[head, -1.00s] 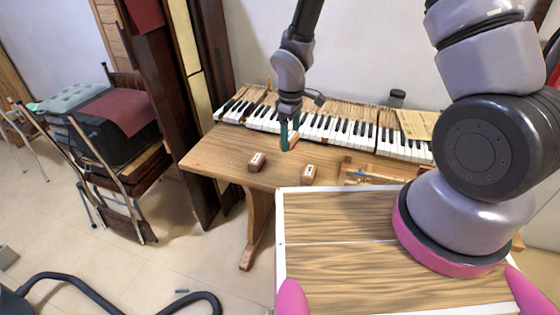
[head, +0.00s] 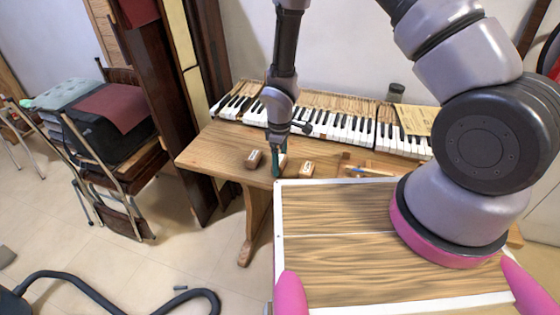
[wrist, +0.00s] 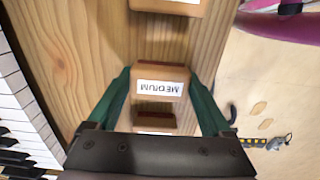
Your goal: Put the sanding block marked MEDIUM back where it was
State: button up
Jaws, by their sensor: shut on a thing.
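The sanding block marked MEDIUM (wrist: 160,72) is a small wooden block with a white label, upside down in the wrist view. My gripper (wrist: 159,84) is shut on it, with a green finger at each side. In the head view my gripper (head: 277,170) is low at the table's front edge, between two other blocks; the held block is mostly hidden there. I cannot tell whether it touches the table. One neighbouring block (head: 254,159) stands to the left and another (head: 306,169) to the right, roughly in line with it.
The wooden table (head: 212,148) has bare room left of the blocks. A row of piano keys (head: 345,130) lies along its back. A wooden frame with tools (head: 365,168) is to the right. My wooden tray-like top (head: 330,215) is close in front.

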jog(key=shift+f, duration=0.2)
jog(key=o, duration=1.2)
jog(key=shift+o, duration=0.2)
notch_tip(320, 180, up, 12)
jog(key=shift+r, duration=0.2)
